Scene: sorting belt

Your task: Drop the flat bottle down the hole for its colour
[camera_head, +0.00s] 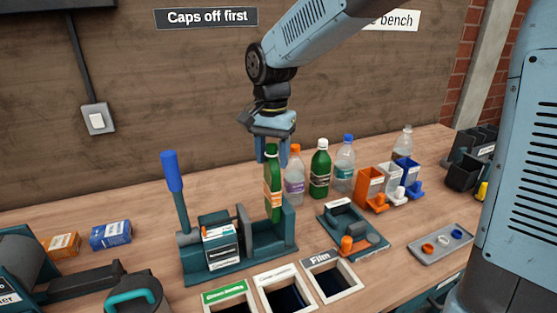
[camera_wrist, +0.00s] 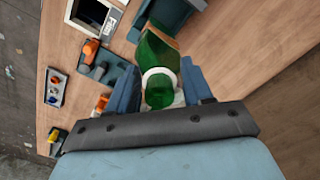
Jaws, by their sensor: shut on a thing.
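The flat green bottle (camera_head: 273,187) with an orange label is upright and thin in the head view. My gripper (camera_head: 272,152) points down and is shut on its top. In the wrist view the bottle (camera_wrist: 157,50) hangs between my fingers (camera_wrist: 160,88), with a pale ring around its neck. Its lower end is between the grey plate (camera_head: 244,229) and the end wall (camera_head: 290,226) of the teal press; I cannot tell whether it touches the bed. In front are a green-labelled hole (camera_head: 229,293), a white-labelled hole (camera_head: 283,277) and a "Film" hole (camera_head: 330,270).
The press's blue lever (camera_head: 171,172) stands upright at left. Behind are an orange-capped bottle (camera_head: 294,176), a green bottle (camera_head: 320,170) and a blue-capped clear bottle (camera_head: 344,165). A teal fixture (camera_head: 352,233) and small colored bins (camera_head: 371,184) stand right. A cap tray (camera_head: 440,247) lies far right.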

